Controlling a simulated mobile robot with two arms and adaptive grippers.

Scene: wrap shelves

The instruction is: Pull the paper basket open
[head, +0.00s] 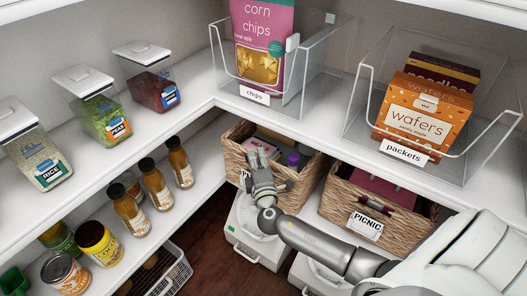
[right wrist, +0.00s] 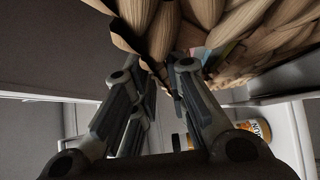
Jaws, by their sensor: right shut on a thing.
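A woven wicker basket (head: 232,158) stands on the lower right shelf, left of the picnic basket. I take it for the paper basket; its label is mostly hidden behind my gripper. It holds a purple-capped item (head: 294,159) and some flat packs. My right gripper (head: 258,168) is at its front and shut on it. In the right wrist view the fingers (right wrist: 168,76) close in at the edge of the weave (right wrist: 235,28); the exact part held is hard to make out. My left gripper is not in view.
The picnic basket (head: 338,193) stands close on the right. Clear bins for chips (head: 312,70) and packets (head: 480,140) sit on the shelf above. Jars and bottles (head: 130,212) line the left shelf, with a wire basket (head: 172,277) below. Dark floor (head: 215,250) shows between the shelves.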

